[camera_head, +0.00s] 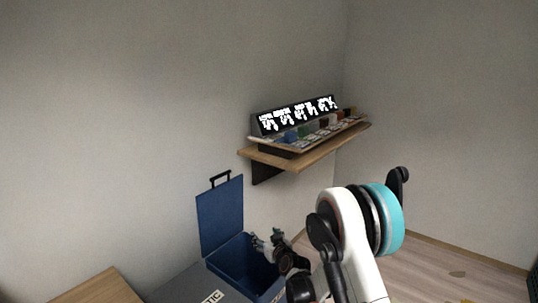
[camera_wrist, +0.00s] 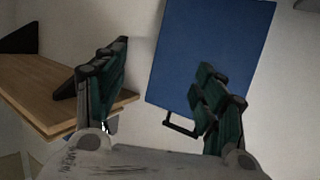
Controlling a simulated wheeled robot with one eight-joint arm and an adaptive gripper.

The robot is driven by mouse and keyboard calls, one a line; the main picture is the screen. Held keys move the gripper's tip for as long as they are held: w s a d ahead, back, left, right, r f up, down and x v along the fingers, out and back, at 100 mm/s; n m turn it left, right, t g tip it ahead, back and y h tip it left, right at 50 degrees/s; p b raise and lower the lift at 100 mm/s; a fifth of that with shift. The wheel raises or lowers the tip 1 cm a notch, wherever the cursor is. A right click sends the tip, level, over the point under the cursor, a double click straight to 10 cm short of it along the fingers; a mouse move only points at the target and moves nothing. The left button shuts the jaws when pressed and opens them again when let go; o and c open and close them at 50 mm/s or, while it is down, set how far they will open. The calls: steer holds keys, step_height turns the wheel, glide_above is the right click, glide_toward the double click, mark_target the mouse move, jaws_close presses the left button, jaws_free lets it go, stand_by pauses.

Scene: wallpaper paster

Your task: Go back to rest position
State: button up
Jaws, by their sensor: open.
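My gripper (camera_head: 265,240) is in front of the opening of a blue bin (camera_head: 230,262) in the head view, at the end of my white, black and teal arm. In the wrist view, my gripper's two dark green fingers (camera_wrist: 163,62) stand wide apart with nothing between them. The bin's blue lid (camera_head: 220,215) stands raised at the back, with a black handle on its top edge. The lid also fills the upper middle of the wrist view (camera_wrist: 210,50), behind the right finger. The inside of the bin is mostly hidden.
A wooden wall shelf (camera_head: 252,154) holds a dark sign with white lettering (camera_head: 297,115) and several small coloured items. A wooden surface (camera_head: 98,290) is at the lower left. A grey surface with a label (camera_head: 212,297) lies before the bin. Floor (camera_head: 425,270) shows at right.

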steer(key=s+d+r+g+h, duration=0.1)
steer(key=s+d+r, duration=0.2)
steer(key=s+r, duration=0.3)
steer(key=s+d+r+m+g, duration=0.1)
steer(key=s+d+r, duration=0.35)
steer(key=r, duration=0.35)
steer(key=s+d+r+g+h, duration=0.1)
steer(key=s+d+r, duration=0.2)
steer(key=s+r, duration=0.35)
steer(key=s+d+m+g+h, duration=0.1)
steer(key=s+d, duration=0.2)
steer(key=s, duration=0.7)
steer(key=s+d+m+g+h, duration=0.1)
steer(key=s+d, duration=0.3)
steer(key=s, duration=0.7)
steer(key=s+d+m+g+h, duration=0.1)
steer(key=s+d, duration=0.3)
steer(key=s, duration=0.6)
steer(key=shift+s+r+g, duration=0.25)
steer(key=shift+r+g, duration=0.05)
steer(key=shift+r, duration=0.15)
steer(key=shift+c, duration=0.5)
